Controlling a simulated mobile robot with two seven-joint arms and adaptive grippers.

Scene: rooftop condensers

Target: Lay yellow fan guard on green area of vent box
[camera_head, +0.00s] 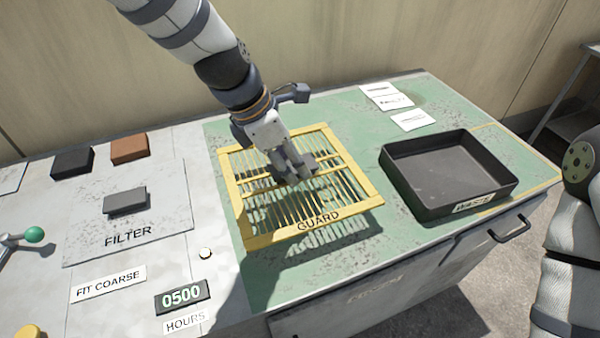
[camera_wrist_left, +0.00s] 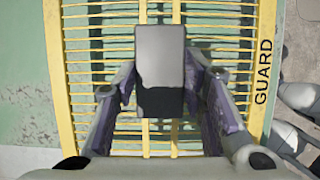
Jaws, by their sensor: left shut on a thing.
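The yellow fan guard (camera_head: 275,236) is a barred square grille with GUARD on its front edge. It is roughly level over the green area (camera_head: 330,275) of the vent box, with its shadow on the green paint below and in front; it looks slightly raised. My left gripper (camera_head: 293,173) is over the guard's middle, shut on it by a dark grey block-like grip (camera_wrist_left: 160,60) seen between the fingers in the left wrist view. The guard's yellow frame (camera_wrist_left: 54,75) fills much of that view. My right gripper is out of view; only part of its arm shows at the right edge.
A black tray (camera_head: 490,200) stands on the green top to the right, with white paper cards (camera_head: 392,103) behind it. On the left are a FILTER plate (camera_head: 80,245) with a dark block (camera_head: 125,201), black and brown blocks (camera_head: 129,148), an hours counter (camera_head: 182,297) and a green-knobbed lever (camera_head: 34,235).

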